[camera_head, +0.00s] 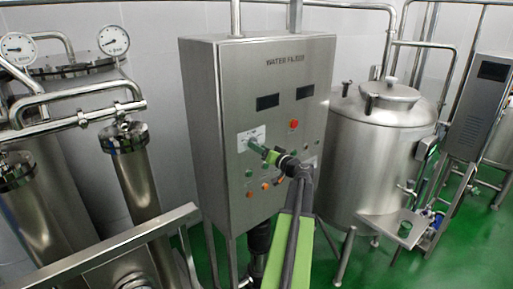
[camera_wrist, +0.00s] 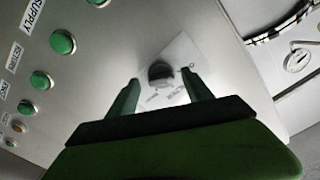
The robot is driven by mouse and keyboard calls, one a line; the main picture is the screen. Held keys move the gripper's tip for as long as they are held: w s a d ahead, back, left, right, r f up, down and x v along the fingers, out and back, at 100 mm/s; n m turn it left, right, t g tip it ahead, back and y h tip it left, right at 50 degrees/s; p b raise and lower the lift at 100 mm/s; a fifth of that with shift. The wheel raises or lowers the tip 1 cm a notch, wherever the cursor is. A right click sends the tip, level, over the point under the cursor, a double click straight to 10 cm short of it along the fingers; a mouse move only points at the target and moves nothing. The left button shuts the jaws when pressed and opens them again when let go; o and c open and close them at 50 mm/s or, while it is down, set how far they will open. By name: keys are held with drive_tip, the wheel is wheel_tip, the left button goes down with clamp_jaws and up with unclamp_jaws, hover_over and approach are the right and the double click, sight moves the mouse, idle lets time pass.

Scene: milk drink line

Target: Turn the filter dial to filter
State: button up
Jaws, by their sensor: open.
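The filter dial is a dark round knob (camera_wrist: 160,71) on a white label plate (camera_wrist: 181,52) on the steel control panel. In the wrist view it sits between and just beyond the two green fingertips of my gripper (camera_wrist: 162,88). The fingers are apart, one on each side of the knob, and I see no clear contact. In the head view my gripper (camera_head: 258,147) reaches the panel from the right at the label plate (camera_head: 251,137), and it largely hides the knob. The wording on the label is too small to read.
The water filter cabinet (camera_head: 228,75) carries a red button (camera_head: 293,124) and several green and orange buttons near the dial. In the wrist view a green button (camera_wrist: 62,42) lies left of my gripper. A steel tank (camera_head: 365,140) stands right; filter columns with gauges (camera_head: 113,41) stand left.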

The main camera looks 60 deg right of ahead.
drive_tip(key=shift+x, duration=0.95)
clamp_jaws()
